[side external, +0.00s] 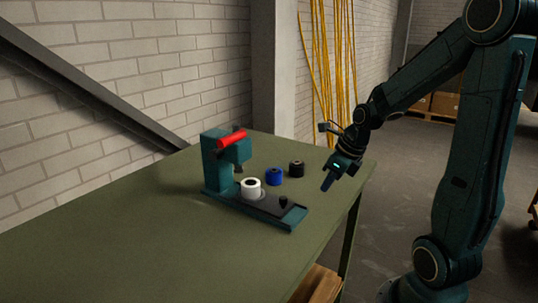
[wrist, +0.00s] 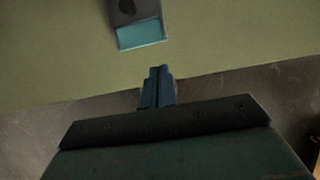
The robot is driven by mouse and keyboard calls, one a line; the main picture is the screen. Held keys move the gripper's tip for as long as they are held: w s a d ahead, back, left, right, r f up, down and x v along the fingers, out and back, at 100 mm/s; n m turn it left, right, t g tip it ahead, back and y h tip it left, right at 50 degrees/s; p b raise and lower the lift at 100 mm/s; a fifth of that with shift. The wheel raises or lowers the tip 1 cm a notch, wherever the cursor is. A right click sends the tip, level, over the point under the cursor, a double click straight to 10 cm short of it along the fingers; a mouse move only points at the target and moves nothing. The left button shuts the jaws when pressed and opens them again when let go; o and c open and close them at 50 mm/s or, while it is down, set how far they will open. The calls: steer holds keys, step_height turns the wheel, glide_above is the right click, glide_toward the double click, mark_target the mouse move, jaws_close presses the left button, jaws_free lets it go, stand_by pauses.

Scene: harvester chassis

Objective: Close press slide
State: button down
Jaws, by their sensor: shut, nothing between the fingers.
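The teal press (side external: 219,163) with a red handle (side external: 232,136) stands on the green table. Its dark slide (side external: 269,205) runs along the base toward the lower right, with a black knob (side external: 283,201) near its outer end. A white ring-shaped part (side external: 250,188) sits on the slide, in front of the press head. My gripper (side external: 326,184) is shut and empty, above the table's right edge, right of the slide's end and apart from it. In the wrist view, my shut fingers (wrist: 157,72) point toward the end of the press base (wrist: 140,35) at the top.
A blue cylinder (side external: 274,177) and a black cylinder (side external: 296,169) stand on the table (side external: 130,230) behind the slide. The table is clear at the left and front. A brick wall and yellow hanging cables (side external: 327,70) are behind.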

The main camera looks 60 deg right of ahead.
mark_target(263, 197)
steer(key=x, duration=0.9)
steer(key=shift+f, duration=0.1)
steer(key=shift+w, duration=1.95)
steer(key=w, duration=0.5)
steer(key=shift+w, duration=0.35)
steer(key=shift+r, duration=0.2)
